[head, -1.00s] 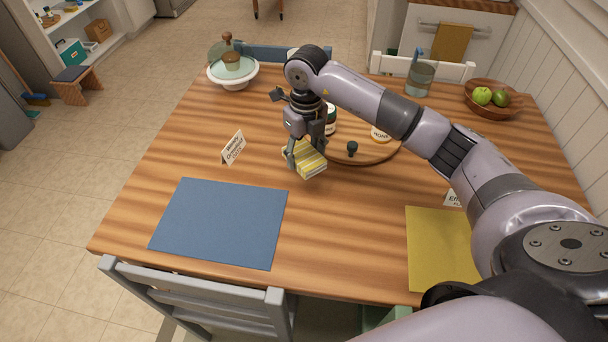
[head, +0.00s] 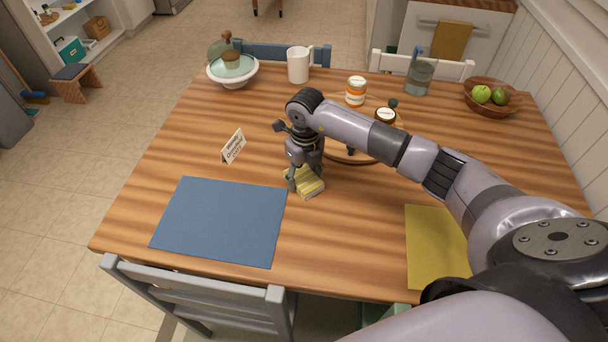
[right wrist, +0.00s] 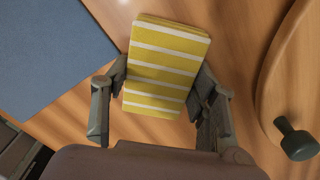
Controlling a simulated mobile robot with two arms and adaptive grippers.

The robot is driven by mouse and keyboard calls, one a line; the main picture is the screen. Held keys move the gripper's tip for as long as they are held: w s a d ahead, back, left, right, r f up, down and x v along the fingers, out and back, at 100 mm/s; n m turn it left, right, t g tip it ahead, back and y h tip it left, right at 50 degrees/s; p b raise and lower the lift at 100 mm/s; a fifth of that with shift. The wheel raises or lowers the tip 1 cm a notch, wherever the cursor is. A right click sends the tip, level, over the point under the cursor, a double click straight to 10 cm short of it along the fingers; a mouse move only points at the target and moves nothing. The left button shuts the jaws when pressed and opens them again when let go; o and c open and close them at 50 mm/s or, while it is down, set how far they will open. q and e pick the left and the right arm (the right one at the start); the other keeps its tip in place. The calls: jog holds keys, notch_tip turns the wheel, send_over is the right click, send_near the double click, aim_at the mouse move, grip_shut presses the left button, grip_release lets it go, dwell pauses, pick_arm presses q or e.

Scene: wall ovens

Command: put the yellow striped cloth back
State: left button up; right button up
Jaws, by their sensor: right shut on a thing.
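The yellow striped cloth (head: 309,187) is a small folded block with white stripes. It is at the middle of the wooden table, just right of the blue placemat's upper right corner. My right gripper (head: 305,178) is above it with its fingers on either side, shut on it. In the right wrist view the cloth (right wrist: 164,68) sits between the two fingers of the gripper (right wrist: 160,98). I cannot tell whether the cloth touches the table. My left gripper is not in view.
The blue placemat (head: 220,222) lies left of the cloth and a yellow placemat (head: 436,248) lies right. A small sign card (head: 233,147) stands behind the blue mat. A round wooden board (head: 350,157) with jars is partly behind my arm.

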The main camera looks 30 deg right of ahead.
aim_at(305, 176)
jog(key=o, duration=1.1)
jog(key=shift+o, duration=0.2)
jog(key=shift+r, duration=0.25)
notch_tip(305, 176, up, 12)
jog(key=b, duration=0.1)
jog(key=shift+d+f, duration=0.15)
